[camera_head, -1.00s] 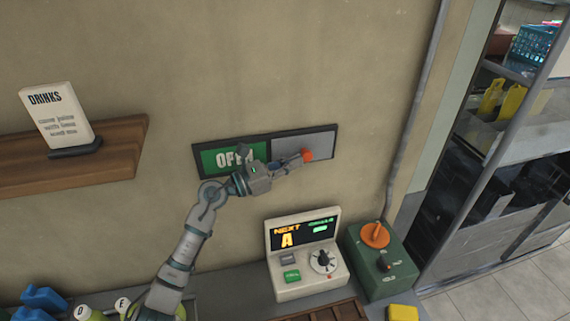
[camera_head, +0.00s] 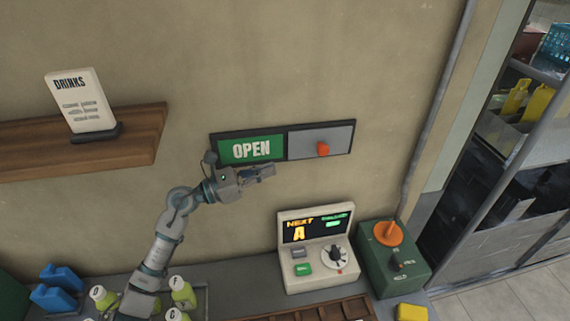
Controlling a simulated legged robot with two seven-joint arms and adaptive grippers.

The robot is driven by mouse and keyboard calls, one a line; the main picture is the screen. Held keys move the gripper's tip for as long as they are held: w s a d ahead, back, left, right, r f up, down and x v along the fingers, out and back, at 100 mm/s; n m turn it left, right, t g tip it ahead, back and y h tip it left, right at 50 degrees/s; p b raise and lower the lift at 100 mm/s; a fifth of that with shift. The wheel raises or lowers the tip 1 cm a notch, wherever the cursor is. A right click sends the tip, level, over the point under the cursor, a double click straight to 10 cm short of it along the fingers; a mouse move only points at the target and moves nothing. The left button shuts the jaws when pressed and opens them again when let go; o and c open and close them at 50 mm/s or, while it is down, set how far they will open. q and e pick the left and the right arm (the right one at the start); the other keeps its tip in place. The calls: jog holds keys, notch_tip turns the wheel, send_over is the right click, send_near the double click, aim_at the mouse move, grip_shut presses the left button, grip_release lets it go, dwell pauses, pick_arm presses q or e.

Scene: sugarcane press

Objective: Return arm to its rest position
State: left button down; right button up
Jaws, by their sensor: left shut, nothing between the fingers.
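My left gripper (camera_head: 268,172) is shut and empty. It is in front of the wall, just below the sign panel, apart from the orange knob. My left arm (camera_head: 160,250) rises from the bottom left of the view. The sign panel (camera_head: 299,146) on the wall has a green sign reading OPEN (camera_head: 251,149) and a grey plate with an orange knob (camera_head: 323,149) on the right. My right gripper is not in view.
A white console (camera_head: 316,252) with a lit display and a green box (camera_head: 395,262) with an orange dial stand on the counter. Bottles (camera_head: 182,292) and blue containers (camera_head: 57,296) are at lower left, near my arm. A wooden shelf (camera_head: 135,140) holds a drinks card (camera_head: 82,101).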

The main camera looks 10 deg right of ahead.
pick_arm(q)
jog(key=shift+a+f, duration=0.1)
jog(key=shift+a, duration=0.35)
jog(key=shift+d, duration=0.3)
